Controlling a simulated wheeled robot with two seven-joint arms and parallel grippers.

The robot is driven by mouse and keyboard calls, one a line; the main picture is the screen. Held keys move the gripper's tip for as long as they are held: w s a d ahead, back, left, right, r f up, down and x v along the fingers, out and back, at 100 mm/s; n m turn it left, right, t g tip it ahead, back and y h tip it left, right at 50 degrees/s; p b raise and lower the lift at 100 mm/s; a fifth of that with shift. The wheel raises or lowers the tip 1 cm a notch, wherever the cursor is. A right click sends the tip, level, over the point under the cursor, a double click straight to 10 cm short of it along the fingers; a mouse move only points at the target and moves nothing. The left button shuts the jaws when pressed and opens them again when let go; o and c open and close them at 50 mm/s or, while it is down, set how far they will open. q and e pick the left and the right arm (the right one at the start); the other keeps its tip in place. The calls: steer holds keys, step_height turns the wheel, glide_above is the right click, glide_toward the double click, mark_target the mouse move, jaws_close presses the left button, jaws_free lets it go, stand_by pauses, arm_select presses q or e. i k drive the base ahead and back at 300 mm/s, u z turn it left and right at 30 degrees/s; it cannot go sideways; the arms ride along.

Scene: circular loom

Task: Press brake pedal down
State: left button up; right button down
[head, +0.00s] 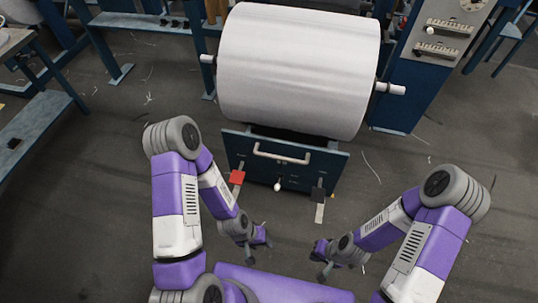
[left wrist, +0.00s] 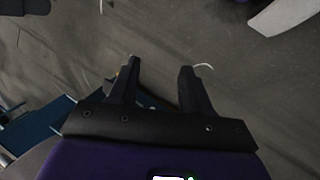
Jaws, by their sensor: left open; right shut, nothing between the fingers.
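Two pedals stick out low at the front of the dark blue loom base. The left one has a red pad (head: 237,177); the right one has a dark pad (head: 318,193) on a pale metal arm. I cannot read a label saying which is the brake. My left gripper (head: 258,246) is below and slightly right of the red pedal in the head view, apart from it. In the left wrist view its fingers (left wrist: 158,72) are spread with only floor between them. My right gripper (head: 321,265) is shut and empty, below the dark pedal in the head view.
A large white fabric roll (head: 298,70) sits above the base. The base front (head: 240,148) has a pale bar handle (head: 282,155) and a white knob (head: 278,186). A blue control cabinet (head: 415,85) stands right, a bench (head: 35,125) left. Floor around is mostly clear.

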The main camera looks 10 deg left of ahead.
mark_target(237, 177)
steer(key=u, duration=0.5)
steer(key=i, duration=0.95)
steer(key=z, duration=0.4)
